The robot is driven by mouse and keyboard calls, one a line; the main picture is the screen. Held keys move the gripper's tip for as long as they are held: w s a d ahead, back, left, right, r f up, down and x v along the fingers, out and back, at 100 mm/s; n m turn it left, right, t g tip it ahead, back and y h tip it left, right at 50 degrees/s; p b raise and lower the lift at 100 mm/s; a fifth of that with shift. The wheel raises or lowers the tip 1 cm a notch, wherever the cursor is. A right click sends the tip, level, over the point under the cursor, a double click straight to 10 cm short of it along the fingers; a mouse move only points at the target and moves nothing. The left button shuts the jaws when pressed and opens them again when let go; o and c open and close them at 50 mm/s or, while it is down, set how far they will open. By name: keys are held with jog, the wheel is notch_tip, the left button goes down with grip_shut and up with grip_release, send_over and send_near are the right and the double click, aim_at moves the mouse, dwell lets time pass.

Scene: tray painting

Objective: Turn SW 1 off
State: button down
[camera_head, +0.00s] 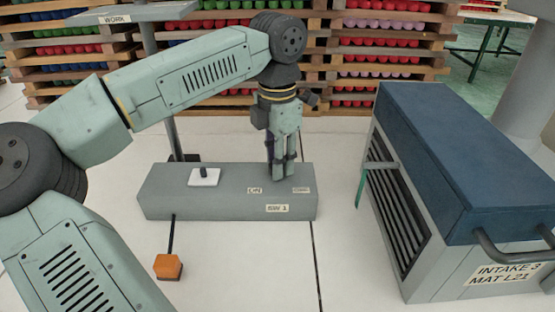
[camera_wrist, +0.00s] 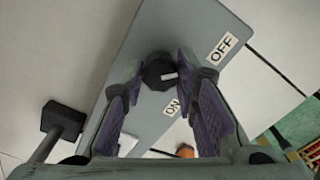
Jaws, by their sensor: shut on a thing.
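A long grey switch box (camera_head: 230,205) labelled SW 1 (camera_head: 277,208) lies on the floor in the head view. My gripper (camera_head: 281,177) points down over its right part. In the wrist view the fingers (camera_wrist: 160,85) are shut on a dark round knob (camera_wrist: 156,66), one finger on each side. A short white mark on the knob points rightward, roughly towards the OFF label (camera_wrist: 223,47). The ON label (camera_wrist: 173,107) is below the knob in that view.
A white plate (camera_head: 204,181) with a dark stub sits on the box's left part. A blue-topped grey cabinet (camera_head: 460,150) stands right of the box. A WORK sign (camera_head: 115,18) and crate racks are behind.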

dwell(0.3)
jog(key=c, duration=1.3)
grip_release()
jog(key=shift+r, duration=0.1)
notch_tip(320, 180, up, 12)
jog(key=shift+f, duration=0.1)
